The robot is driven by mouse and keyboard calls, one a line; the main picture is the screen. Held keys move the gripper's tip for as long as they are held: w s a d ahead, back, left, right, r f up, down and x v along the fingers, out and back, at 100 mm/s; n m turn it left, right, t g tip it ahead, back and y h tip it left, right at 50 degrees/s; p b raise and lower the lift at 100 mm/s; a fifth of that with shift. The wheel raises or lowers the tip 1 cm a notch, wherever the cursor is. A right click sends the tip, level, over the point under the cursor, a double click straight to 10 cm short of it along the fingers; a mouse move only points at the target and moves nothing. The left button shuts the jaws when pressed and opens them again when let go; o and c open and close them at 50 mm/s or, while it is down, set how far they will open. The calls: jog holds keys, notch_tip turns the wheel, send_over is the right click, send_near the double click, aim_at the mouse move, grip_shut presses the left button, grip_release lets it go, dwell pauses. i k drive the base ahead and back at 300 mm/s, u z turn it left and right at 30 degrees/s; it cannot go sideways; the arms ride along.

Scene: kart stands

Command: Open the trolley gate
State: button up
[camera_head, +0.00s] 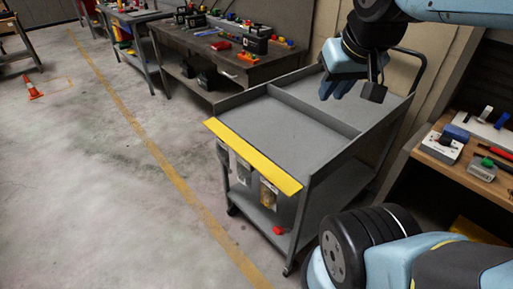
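The grey trolley (318,121) stands in the middle, with a divided top tray and a lower shelf. A yellow panel (253,156), which looks like its gate, runs along the near-left edge of the top tray; its exact tilt is hard to tell. My gripper (356,91) hangs above the far-right part of the tray, apart from the yellow panel. A blue part and a dark block show at its end. Whether the fingers are apart or closed is unclear. I see nothing clearly held.
Small bins (268,194) hang below the yellow panel, and a red item (278,230) lies on the lower shelf. A workbench (222,68) with tools stands behind; another bench (465,172) is at the right. Open floor lies left, with an orange cone (33,91).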

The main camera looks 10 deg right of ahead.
aim_at(249, 155)
jog(key=z, duration=0.5)
jog(key=k, duration=1.8)
jog(key=u, duration=0.85)
jog(key=i, duration=1.7)
